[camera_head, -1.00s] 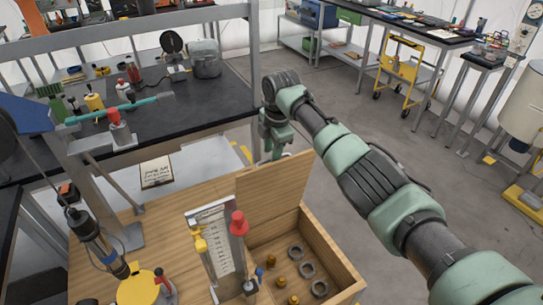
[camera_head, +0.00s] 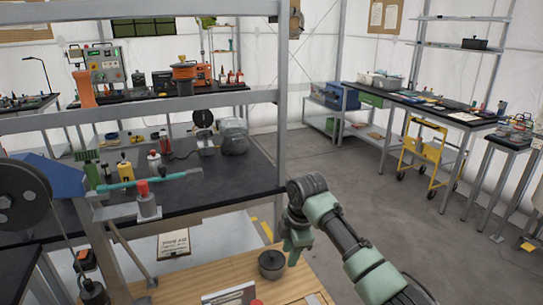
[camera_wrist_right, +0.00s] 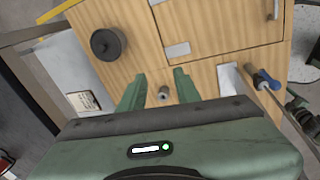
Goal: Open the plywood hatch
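The plywood hatch (camera_wrist_right: 225,22) shows in the right wrist view as a light wooden panel set flush in the plywood top (camera_wrist_right: 130,70), with dark seams around it. It looks shut. Metal plates sit at its left edge, and a metal pull (camera_wrist_right: 272,9) shows near its right edge. My right gripper (camera_wrist_right: 158,82) is open and empty beside the hatch, fingers apart, with a small metal stud (camera_wrist_right: 163,93) seen between them. In the head view my right gripper (camera_head: 297,246) hangs over the plywood's far edge. My left gripper is not in view.
A dark lidded pot (camera_head: 271,264) stands on the plywood near my right gripper. A metal plate (camera_head: 230,295) and a blue-handled tool (camera_wrist_right: 268,80) are close to the hatch. A black bench (camera_head: 225,180) stands behind.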

